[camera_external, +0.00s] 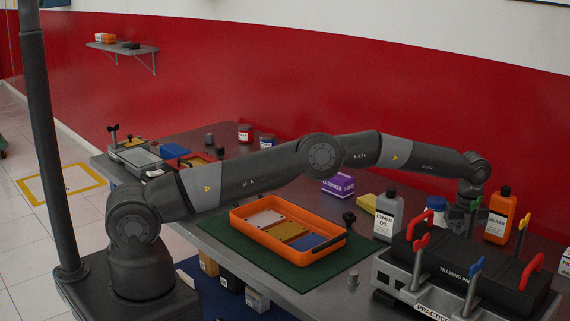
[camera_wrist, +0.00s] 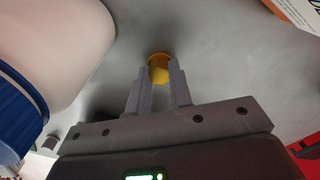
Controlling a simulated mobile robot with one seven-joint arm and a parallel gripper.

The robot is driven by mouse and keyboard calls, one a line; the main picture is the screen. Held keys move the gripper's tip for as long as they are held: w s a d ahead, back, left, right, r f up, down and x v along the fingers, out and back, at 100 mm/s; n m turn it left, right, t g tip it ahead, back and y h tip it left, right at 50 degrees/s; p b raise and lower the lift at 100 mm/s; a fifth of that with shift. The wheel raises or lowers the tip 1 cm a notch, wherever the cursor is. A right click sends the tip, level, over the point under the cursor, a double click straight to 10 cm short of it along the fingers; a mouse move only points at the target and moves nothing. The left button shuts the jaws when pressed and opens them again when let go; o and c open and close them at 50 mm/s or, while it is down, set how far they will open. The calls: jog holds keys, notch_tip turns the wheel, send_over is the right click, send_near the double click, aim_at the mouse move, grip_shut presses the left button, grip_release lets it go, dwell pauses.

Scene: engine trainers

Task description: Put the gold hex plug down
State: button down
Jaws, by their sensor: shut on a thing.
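The gold hex plug (camera_wrist: 158,67) is between the fingertips of my gripper (camera_wrist: 158,80) in the wrist view. The jaws are shut on it. Its far side meets or hovers close to the grey table top (camera_wrist: 125,50); I cannot tell whether it touches. In the external view my gripper (camera_external: 470,205) is low at the right, behind the engine trainer, between a blue-lidded white tub and an orange bottle. The plug is hidden there.
The white tub (camera_external: 437,208) and orange bottle (camera_external: 499,217) stand close on either side of my gripper. A chain oil bottle (camera_external: 388,217) and the practice engine trainer (camera_external: 450,270) are nearby. An orange tray (camera_external: 240,218) lies on a green mat (camera_external: 300,279).

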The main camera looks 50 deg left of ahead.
jog(key=c, duration=1.3)
grip_release()
notch_tip(320, 180, up, 7)
jog(key=shift+r, duration=0.15)
jog(key=s+a+r+n+t, duration=0.1)
jog(key=s+a+r+n, duration=0.25)
jog(key=a+r, duration=0.55)
jog(key=s+a+r+n+t, duration=0.1)
jog(key=s+a+r+n, duration=0.3)
jog(key=r, duration=1)
jog(key=s+a+r+n+t, duration=0.1)
jog(key=s+a+r+n, duration=0.25)
jog(key=s+a, duration=0.3)
jog(key=s+a+r+n+t, duration=0.1)
jog(key=s+a+r+n, duration=0.25)
jog(key=s+a, duration=0.35)
jog(key=s+a+f+n, duration=0.3)
jog(key=s+a+n, duration=0.1)
jog(key=s, duration=0.4)
jog(key=s+a+f+n+t, duration=0.1)
jog(key=s+a+f+n, duration=0.2)
jog(key=s+a, duration=0.3)
jog(key=s+a+f+n, duration=0.3)
jog(key=s+a+n, duration=0.2)
jog(key=s, duration=0.5)
jog(key=shift+a+f+t, duration=0.2)
jog(key=shift+a+t, duration=0.1)
